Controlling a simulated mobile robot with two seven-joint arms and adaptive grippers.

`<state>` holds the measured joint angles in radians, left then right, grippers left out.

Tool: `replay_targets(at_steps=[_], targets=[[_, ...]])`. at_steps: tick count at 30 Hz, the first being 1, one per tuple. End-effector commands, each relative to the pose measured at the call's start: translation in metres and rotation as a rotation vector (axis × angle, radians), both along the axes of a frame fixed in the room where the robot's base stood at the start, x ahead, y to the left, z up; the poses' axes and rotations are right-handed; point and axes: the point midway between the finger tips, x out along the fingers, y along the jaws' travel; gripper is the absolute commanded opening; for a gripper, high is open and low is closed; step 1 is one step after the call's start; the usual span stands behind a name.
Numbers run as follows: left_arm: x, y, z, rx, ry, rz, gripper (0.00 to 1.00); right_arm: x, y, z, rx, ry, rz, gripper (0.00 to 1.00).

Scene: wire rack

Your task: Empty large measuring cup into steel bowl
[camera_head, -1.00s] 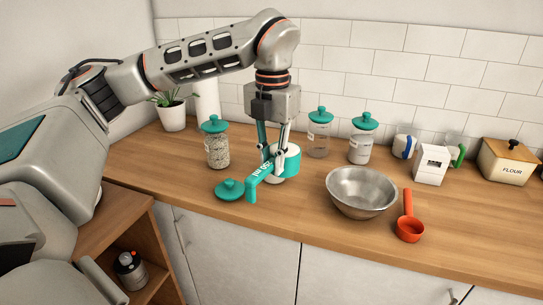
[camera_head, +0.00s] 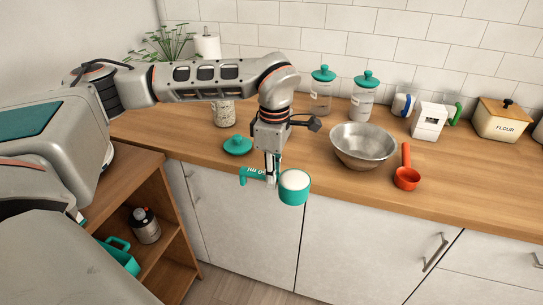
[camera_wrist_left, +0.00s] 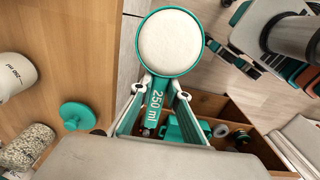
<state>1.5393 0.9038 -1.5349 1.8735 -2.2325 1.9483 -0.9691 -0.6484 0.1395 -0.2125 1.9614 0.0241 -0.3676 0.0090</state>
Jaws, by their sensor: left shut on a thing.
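The large measuring cup (camera_head: 294,190) is teal, with "250 ml" on its handle, and is filled with white contents. My left gripper (camera_head: 270,178) is shut on its handle and holds it in the air in front of the counter edge. The left wrist view shows the cup (camera_wrist_left: 168,42) from above, its round opening full of white, with my left gripper (camera_wrist_left: 160,92) around the handle. The steel bowl (camera_head: 364,146) stands on the counter to the right of the cup, apart from it. The visible inside of the bowl looks empty.
A teal lid (camera_head: 237,144) lies on the counter, and an open white jar (camera_wrist_left: 16,76) shows in the wrist view. An orange scoop (camera_head: 406,176) lies right of the bowl. Lidded jars (camera_head: 363,98) stand behind. An open shelf (camera_head: 170,245) is below left.

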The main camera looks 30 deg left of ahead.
Motion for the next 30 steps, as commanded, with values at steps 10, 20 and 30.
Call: replay_targets(at_steps=[10,20,30], targets=[[-0.018,-0.014,-0.062,0.002,0.012,-0.602,0.0,0.0,0.0,0.0,0.0,0.0,0.0,0.4],[-0.043,-0.031,-0.118,0.003,0.019,-1.188,0.0,0.0,0.0,0.0,0.0,-0.001,0.0,0.4],[-0.071,-0.049,-0.159,-0.005,0.018,-1.689,0.0,0.0,0.0,0.0,0.0,-0.001,0.0,0.4]])
